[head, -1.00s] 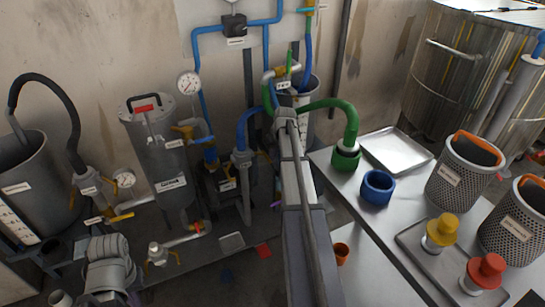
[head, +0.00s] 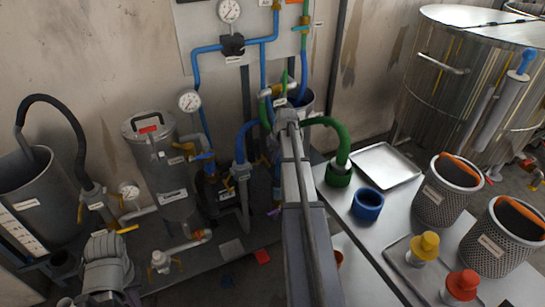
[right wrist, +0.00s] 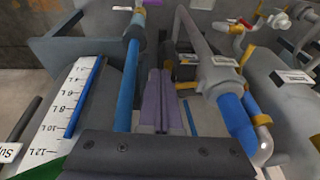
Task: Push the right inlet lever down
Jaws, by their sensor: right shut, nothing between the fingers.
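My right gripper (right wrist: 160,78) is shut and empty, its two fingers side by side in the middle of the right wrist view. A small yellow lever (right wrist: 187,86), which looks like the right inlet lever, sticks out just right of the fingertips with a visible gap. It sits beside a grey labelled valve (right wrist: 215,78) on a blue hose (right wrist: 237,122). In the head view this valve (head: 240,165) stands left of my right arm; its lever is too small to read clearly. The arm hides my right fingers there.
A bucket with a litre scale (right wrist: 82,95) and a thin blue pipe (right wrist: 127,85) stand close left of the fingers. A green hose (head: 335,135) crosses right of my arm to a bench (head: 395,208) holding a blue ring (head: 367,205) and perforated baskets.

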